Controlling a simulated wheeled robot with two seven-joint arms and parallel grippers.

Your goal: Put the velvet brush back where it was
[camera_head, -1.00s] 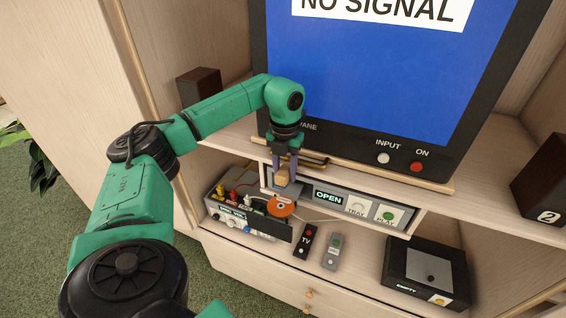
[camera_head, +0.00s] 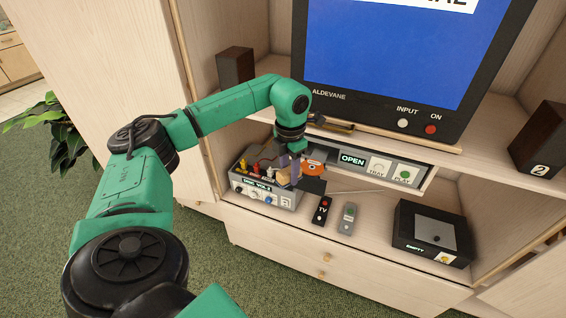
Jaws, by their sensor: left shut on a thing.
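My left gripper (camera_head: 290,165) is shut on a small tan, wooden-looking piece, likely the velvet brush (camera_head: 284,176). Its bristle side is hidden. The gripper points down over the right part of the grey box of coloured plugs and knobs (camera_head: 262,198), beside an orange disc (camera_head: 314,169). I cannot tell whether the held piece touches the box. The disc is at the left of the player (camera_head: 345,158), whose panel reads OPEN. My right gripper is not in view.
A television (camera_head: 380,105) stands on the shelf above. A brass-coloured bar (camera_head: 331,123) lies before it. A black TV remote (camera_head: 322,210), a grey remote (camera_head: 347,218) and a black box marked EMPTY (camera_head: 431,232) rest on the lower shelf. A dark speaker (camera_head: 235,68) stands upper left.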

